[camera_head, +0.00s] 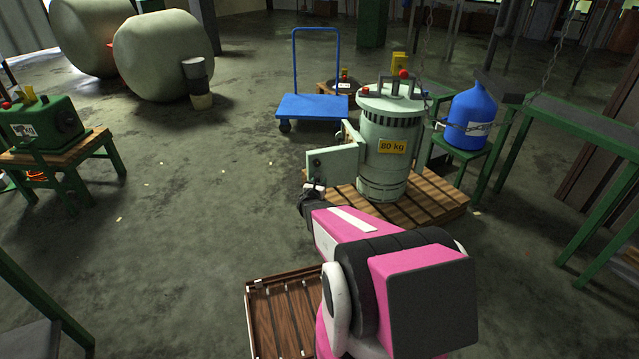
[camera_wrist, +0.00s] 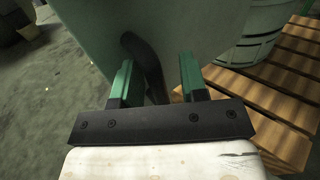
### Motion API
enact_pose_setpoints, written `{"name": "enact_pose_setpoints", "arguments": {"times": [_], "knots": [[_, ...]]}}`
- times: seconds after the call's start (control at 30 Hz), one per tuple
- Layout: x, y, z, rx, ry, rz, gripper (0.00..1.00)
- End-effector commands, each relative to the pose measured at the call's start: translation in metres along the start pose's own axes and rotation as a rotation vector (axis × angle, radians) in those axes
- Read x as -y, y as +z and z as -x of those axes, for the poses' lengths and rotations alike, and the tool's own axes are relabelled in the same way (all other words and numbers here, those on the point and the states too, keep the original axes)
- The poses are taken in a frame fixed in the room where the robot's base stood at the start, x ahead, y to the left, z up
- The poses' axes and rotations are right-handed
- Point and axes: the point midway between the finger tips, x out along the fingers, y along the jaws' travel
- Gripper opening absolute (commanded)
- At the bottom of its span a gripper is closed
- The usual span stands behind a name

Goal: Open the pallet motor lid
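The pallet motor (camera_head: 390,140) is a pale green cylinder with a yellow "80 kg" label, upright on a wooden pallet. Its lid (camera_head: 335,164) is a pale green panel standing out to the left of the cylinder, swung away from it. In the wrist view the lid (camera_wrist: 85,20) fills the upper middle, with a dark curved handle (camera_wrist: 150,65) on it. My gripper (camera_wrist: 155,80) has its two green fingers apart, one on each side of the handle, with gaps showing. In the head view my gripper (camera_head: 314,190) is at the lid's lower left edge, its fingers hard to make out.
The wooden pallet (camera_head: 435,203) lies under the motor. A blue cart (camera_head: 312,107) stands behind it, and a blue container (camera_head: 468,118) on a green stand is to the right. A slatted wooden crate (camera_head: 283,315) is near my arm.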

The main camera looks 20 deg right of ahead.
Motion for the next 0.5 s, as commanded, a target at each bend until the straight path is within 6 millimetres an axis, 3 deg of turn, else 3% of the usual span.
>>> {"name": "enact_pose_setpoints", "arguments": {"times": [0.27, 0.5], "knots": [[0.0, 0.001, 0.014, 0.001, 0.002, 0.001, 0.41], [0.001, 0.002, 0.053, 0.0, 0.002, 0.001, 0.41]]}}
